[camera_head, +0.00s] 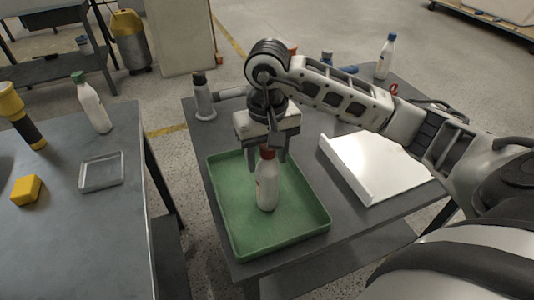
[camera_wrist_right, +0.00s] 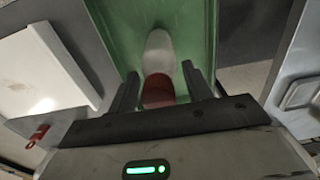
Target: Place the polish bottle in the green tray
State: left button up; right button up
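A white bottle with a red cap (camera_head: 267,188), which I take to be the polish bottle, stands upright inside the green tray (camera_head: 224,213). My right gripper (camera_head: 267,157) is directly above it, with a finger on each side of the red cap. In the right wrist view the red cap (camera_wrist_right: 158,91) lies between the two fingers (camera_wrist_right: 160,88), with a gap on both sides, so the gripper is open. The green tray (camera_wrist_right: 118,30) is below it there. My left gripper is not in view.
A white board or shallow tray (camera_head: 375,165) lies right of the green tray. A grey bottle (camera_head: 203,97) and a blue-capped bottle (camera_head: 386,57) stand at the table's back.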

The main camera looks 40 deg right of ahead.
jog(key=shift+o, duration=0.2)
jog(key=shift+r+p, duration=0.3)
jog(key=shift+r, duration=0.05)
notch_tip(320, 180, up, 5)
jog(key=shift+f+b, duration=0.1)
jog(key=shift+b, duration=0.3)
notch_tip(320, 180, up, 6)
jog(key=shift+p, duration=0.6)
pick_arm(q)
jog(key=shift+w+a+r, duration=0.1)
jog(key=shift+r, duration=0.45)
pick_arm(e)
jog(key=shift+r, duration=0.45)
